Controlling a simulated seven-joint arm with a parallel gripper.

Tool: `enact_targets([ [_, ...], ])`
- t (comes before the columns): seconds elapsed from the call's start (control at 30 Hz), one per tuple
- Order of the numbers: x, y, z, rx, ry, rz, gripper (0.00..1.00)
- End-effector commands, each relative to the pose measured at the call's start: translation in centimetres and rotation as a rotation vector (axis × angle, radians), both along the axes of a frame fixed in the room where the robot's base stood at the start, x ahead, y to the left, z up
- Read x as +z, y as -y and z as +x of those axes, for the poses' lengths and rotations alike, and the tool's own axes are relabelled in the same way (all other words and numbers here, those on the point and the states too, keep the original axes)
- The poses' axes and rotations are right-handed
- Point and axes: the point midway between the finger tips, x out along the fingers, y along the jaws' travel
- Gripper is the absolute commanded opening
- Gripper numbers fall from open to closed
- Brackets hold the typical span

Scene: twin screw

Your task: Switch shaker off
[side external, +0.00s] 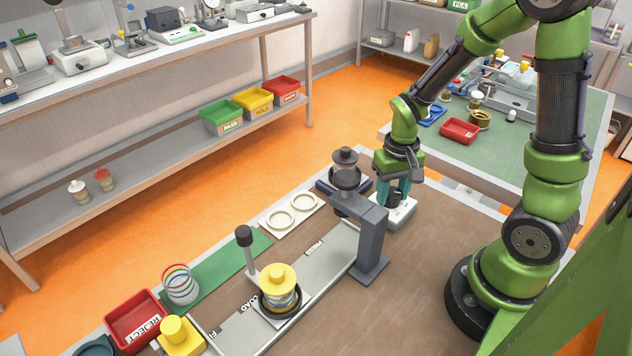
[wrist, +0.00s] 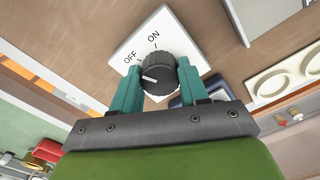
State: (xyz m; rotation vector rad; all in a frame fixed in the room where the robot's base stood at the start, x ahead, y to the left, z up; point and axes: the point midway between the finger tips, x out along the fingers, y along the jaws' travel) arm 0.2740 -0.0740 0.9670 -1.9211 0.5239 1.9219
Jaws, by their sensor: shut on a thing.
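The shaker switch is a white box (side external: 402,212) with a black knob on top, standing behind the grey post. In the wrist view its white plate (wrist: 178,38) carries the labels OFF and ON. My gripper (wrist: 158,72) has its teal fingers on both sides of the black knob (wrist: 162,76), shut on it. The knob's white pointer line faces left, on the OFF side and away from ON. In the side view my gripper (side external: 394,192) points down over the box, and its fingers hide part of the knob.
A grey post with an overhanging arm (side external: 367,212) stands close left of my gripper. A clear jar with a yellow cap (side external: 277,277) sits on the plate rail. A red REJECT bin (side external: 136,318) is at front left. Brown table right of the post is clear.

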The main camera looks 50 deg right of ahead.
Motion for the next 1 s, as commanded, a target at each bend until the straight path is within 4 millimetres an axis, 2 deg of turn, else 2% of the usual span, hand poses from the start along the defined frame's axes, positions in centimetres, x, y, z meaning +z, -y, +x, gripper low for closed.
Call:
enact_targets([
  [0.23,0.06,0.03,0.03,0.074,0.002,-0.001,0.13],
  [0.73,0.07,0.03,0.04,0.093,0.002,-0.001,0.13],
  [0.77,0.07,0.03,0.04,0.093,0.002,-0.001,0.47],
  [0.9,0.05,0.03,0.03,0.091,0.002,-0.001,0.68],
  [1.0,0.04,0.02,0.02,0.091,0.001,0.000,0.69],
])
